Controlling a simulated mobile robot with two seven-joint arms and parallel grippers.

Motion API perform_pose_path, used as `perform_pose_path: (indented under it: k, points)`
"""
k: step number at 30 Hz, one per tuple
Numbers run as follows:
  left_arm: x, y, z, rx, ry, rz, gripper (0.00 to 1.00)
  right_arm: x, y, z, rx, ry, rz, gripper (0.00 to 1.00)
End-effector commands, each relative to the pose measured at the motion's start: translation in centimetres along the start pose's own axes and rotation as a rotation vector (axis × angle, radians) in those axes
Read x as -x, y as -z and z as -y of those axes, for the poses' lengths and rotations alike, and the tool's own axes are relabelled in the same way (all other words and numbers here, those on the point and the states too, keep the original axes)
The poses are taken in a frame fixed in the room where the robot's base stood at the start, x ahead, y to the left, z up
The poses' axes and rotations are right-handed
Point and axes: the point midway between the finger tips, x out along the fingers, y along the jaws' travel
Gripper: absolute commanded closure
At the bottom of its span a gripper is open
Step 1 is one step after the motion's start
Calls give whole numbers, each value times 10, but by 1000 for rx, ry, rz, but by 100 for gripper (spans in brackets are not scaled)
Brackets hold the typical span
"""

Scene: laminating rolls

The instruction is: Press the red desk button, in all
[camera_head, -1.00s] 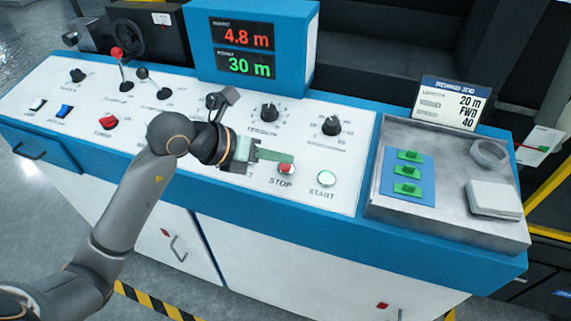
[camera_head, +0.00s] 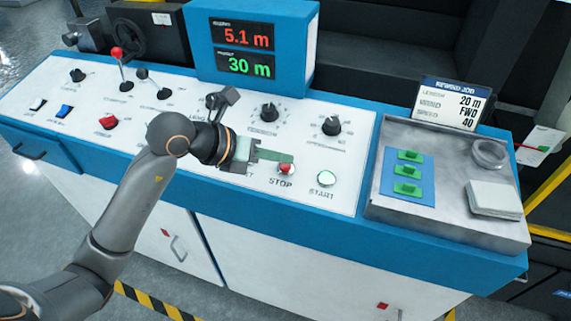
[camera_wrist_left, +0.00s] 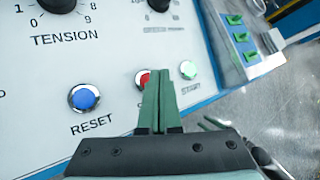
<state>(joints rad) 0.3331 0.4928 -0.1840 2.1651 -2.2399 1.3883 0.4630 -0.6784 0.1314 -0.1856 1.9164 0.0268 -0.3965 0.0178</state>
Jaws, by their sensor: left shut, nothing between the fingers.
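The red desk button (camera_head: 285,168) sits in a metal ring above the word STOP on the white sloped panel. My left gripper (camera_head: 284,157) is shut and empty, its green fingers pointing right, with the tips at or just above the button. I cannot tell whether they touch it. In the left wrist view, the shut green fingers (camera_wrist_left: 160,98) hide most of the red button (camera_wrist_left: 142,77); only its left part shows. My right gripper is not in view.
The green START button (camera_head: 326,179) is right of STOP, and a blue RESET button (camera_wrist_left: 85,98) shows in the wrist view. Knobs (camera_head: 269,112), levers and switches stand behind and left. The display (camera_head: 244,52) reads 5.1 m over 30 m. A grey tray (camera_head: 450,226) is at right.

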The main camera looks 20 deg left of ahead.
Motion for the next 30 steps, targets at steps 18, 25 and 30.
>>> perform_pose_path:
  k: [18, 25, 30]
  points:
    - [-6, 4, -5, 0, -1, 0, 100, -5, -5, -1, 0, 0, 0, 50]
    - [-6, 4, -4, 0, 0, 0, 100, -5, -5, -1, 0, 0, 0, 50]
    - [-7, 5, -5, 0, 0, 0, 100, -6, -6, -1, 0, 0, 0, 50]
